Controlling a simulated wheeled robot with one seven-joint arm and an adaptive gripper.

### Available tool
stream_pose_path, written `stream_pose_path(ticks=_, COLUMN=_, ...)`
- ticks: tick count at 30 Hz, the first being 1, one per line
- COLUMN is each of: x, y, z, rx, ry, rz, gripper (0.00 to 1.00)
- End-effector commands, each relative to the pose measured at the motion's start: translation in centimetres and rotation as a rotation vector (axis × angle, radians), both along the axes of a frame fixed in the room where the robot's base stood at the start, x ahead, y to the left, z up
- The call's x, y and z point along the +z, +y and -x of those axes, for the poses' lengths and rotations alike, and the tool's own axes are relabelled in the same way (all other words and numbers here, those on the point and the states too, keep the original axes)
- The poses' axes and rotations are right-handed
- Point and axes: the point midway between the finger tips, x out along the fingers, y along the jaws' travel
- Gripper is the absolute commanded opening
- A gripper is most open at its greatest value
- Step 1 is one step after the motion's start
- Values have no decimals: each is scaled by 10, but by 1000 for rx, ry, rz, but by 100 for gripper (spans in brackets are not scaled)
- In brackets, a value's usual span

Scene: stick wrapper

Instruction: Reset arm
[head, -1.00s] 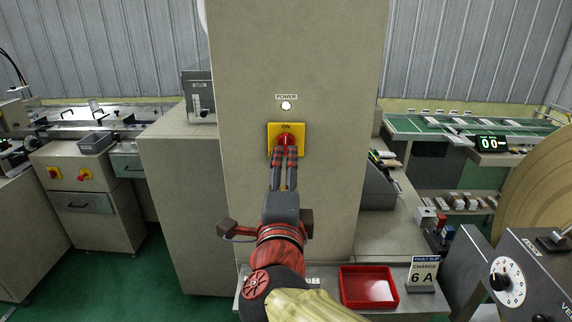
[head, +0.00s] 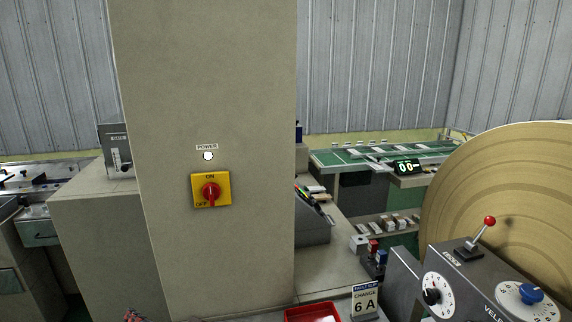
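My gripper is out of view. Only a small red piece, probably of my arm, shows at the bottom left edge of the head view, so I cannot see the fingers. The red rotary switch (head: 211,194) sits on its yellow plate (head: 226,203) on the beige cabinet, with nothing touching it. Its handle stands upright, toward the ON mark. The round lamp (head: 208,156) under the POWER label looks white.
A control box (head: 466,272) with a red-topped lever and dials stands at right, before a large tan roll (head: 510,190). A red tray (head: 297,311) and a "CHANGE 6 A" sign (head: 365,303) are at the bottom. The space before the cabinet is clear.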

Motion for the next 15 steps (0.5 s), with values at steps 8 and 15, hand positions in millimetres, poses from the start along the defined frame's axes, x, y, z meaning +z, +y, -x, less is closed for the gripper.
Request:
stream_pose_path(ticks=8, x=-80, y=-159, z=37, rx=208, ry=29, rz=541, gripper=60)
stream_pose_path(ticks=15, x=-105, y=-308, z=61, rx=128, ry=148, rz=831, gripper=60)
